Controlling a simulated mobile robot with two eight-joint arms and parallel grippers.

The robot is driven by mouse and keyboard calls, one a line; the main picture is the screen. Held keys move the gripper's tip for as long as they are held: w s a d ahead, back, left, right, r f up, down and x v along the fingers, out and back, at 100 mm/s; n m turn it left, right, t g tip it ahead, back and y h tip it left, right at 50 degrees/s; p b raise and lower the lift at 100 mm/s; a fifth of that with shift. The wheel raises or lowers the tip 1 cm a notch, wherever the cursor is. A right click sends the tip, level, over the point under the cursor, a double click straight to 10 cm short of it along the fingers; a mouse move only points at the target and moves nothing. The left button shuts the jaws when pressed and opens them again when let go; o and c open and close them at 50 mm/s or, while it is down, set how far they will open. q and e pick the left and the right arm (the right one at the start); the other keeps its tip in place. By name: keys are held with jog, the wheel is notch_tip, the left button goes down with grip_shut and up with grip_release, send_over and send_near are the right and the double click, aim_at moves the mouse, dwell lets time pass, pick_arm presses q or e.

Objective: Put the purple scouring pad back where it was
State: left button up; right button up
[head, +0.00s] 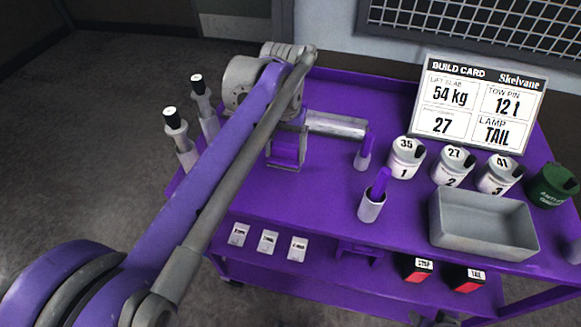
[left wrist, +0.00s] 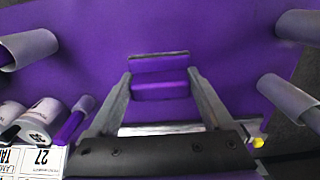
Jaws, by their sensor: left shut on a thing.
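The purple scouring pad (head: 286,148) is a small purple block close in colour to the cart top. My left gripper (head: 287,160) is over the left part of the purple cart top (head: 330,85). In the left wrist view the pad (left wrist: 160,88) sits between the two grey fingertips of the left gripper (left wrist: 161,82), which is shut on it. A thin dark-edged strip shows just beyond the pad. I cannot tell whether the pad touches the cart top. My right gripper is not in view.
Two grey holders with purple handles (head: 371,207), several numbered white canisters (head: 404,160), a grey tray (head: 482,247) and a build card (head: 478,104) are to the right. Labels and black-red boxes (head: 467,279) are on the lower shelf.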

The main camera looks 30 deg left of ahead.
aim_at(284, 160)
pick_arm(q)
jog(key=f, duration=0.3)
jog(key=shift+s+f, duration=0.1)
jog(key=shift+s, duration=0.15)
jog(key=shift+w+f+b, duration=0.1)
jog(key=shift+f+b, duration=0.25)
jog(key=shift+f, duration=1.9)
jog(key=shift+f, duration=0.1)
jog(key=o, duration=1.1)
notch_tip(284, 160, up, 12)
jog(key=shift+r+p, duration=0.15)
jog(key=shift+p, duration=0.55)
